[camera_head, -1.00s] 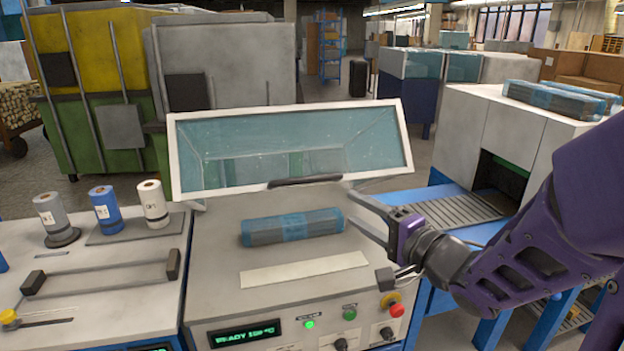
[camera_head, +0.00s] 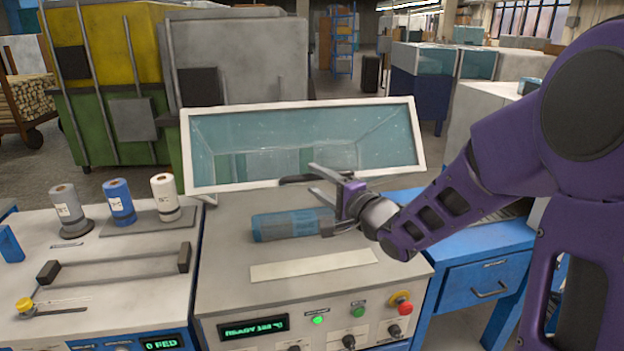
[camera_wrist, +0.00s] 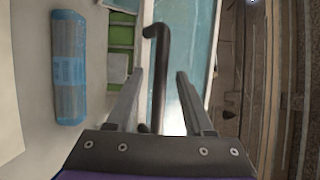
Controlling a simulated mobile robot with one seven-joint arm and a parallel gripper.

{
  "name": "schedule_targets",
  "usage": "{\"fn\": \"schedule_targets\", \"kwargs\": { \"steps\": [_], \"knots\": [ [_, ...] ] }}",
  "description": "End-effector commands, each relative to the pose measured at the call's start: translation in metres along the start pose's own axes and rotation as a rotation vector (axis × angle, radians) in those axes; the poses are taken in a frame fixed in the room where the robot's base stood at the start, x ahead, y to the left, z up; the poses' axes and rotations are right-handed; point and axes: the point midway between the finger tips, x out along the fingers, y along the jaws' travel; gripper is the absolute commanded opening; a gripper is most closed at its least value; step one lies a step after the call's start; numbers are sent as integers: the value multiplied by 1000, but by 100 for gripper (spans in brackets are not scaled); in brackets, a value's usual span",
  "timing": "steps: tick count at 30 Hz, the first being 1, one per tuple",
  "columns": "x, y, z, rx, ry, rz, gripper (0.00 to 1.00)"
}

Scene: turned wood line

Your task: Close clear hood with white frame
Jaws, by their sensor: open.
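The clear hood with white frame (camera_head: 300,103) stands raised and tilted open at the back of the grey machine top. Its dark handle (camera_head: 300,179) runs along the lower edge of the frame. My gripper (camera_head: 318,181) is open at the right end of the handle, in front of the hood. In the wrist view the handle (camera_wrist: 158,75) reaches down between the two open fingers (camera_wrist: 160,85), apart from both as far as I can see. A blue-wrapped bundle (camera_head: 287,225) lies on the machine top below my gripper, its right end partly hidden; it also shows in the wrist view (camera_wrist: 69,68).
A pale strip (camera_head: 313,265) lies along the front of the machine top. A red stop button (camera_head: 403,307) and a green button (camera_head: 357,308) are on the front. Several wrapped rolls (camera_head: 118,202) stand on the left bench. A blue drawer unit (camera_head: 480,285) is at the right.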

Motion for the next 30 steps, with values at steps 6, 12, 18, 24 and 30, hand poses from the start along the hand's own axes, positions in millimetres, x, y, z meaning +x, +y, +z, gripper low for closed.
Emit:
{"fn": "schedule_targets", "kwargs": {
  "steps": [6,12,18,24,30],
  "knots": [
    [22,0,0,-1,0,0,52],
    [25,0,0,-1,1,1,52],
    [24,0,0,-1,1,0,40],
    [24,0,0,-1,1,0,4],
    [24,0,-1,-1,1,0,0]
  ]
}}
